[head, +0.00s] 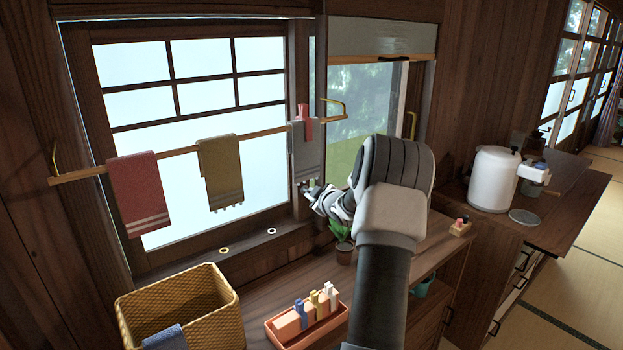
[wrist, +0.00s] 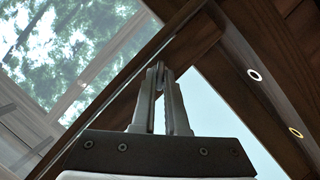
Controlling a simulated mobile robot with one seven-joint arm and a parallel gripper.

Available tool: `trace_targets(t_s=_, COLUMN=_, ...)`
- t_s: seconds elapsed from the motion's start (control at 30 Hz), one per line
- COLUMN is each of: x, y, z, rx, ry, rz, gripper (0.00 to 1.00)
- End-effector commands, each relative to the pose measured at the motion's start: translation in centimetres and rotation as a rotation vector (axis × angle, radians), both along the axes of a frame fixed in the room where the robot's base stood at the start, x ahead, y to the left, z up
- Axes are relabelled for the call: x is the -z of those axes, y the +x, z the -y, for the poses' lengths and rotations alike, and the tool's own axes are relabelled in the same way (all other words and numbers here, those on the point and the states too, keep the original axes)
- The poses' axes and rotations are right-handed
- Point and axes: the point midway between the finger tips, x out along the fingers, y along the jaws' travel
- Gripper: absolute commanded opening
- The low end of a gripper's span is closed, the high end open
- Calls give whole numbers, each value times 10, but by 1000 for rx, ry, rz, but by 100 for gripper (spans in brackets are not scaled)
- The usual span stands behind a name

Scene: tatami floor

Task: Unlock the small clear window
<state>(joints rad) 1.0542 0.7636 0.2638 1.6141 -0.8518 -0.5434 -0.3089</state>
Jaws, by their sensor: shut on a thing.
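The small clear window (head: 377,112) is right of the frosted window, with greenery visible through it. It also fills the upper left of the wrist view (wrist: 68,48). My gripper (head: 311,188) reaches the dark wooden frame between the two windows, just below the hanging grey towel. In the wrist view my gripper (wrist: 161,72) has its fingertips close together on a small grey rounded lock piece (wrist: 160,82) at the frame. The fingers hide most of the lock, so I cannot tell its position.
A towel rod (head: 180,152) with towels crosses the frosted window (head: 262,185). A white dispenser (head: 492,180) stands right.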

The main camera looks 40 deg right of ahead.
Motion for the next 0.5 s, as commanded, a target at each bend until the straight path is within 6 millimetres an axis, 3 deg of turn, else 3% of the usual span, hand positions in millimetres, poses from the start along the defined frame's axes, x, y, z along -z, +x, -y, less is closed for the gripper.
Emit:
trace_targets(t_s=0.03, x=-9, y=-1, z=1, rx=1, ry=33, rz=0, gripper=0)
trace_targets(t_s=0.5, x=-9, y=-1, z=3, rx=2, ry=337, rz=35, gripper=0)
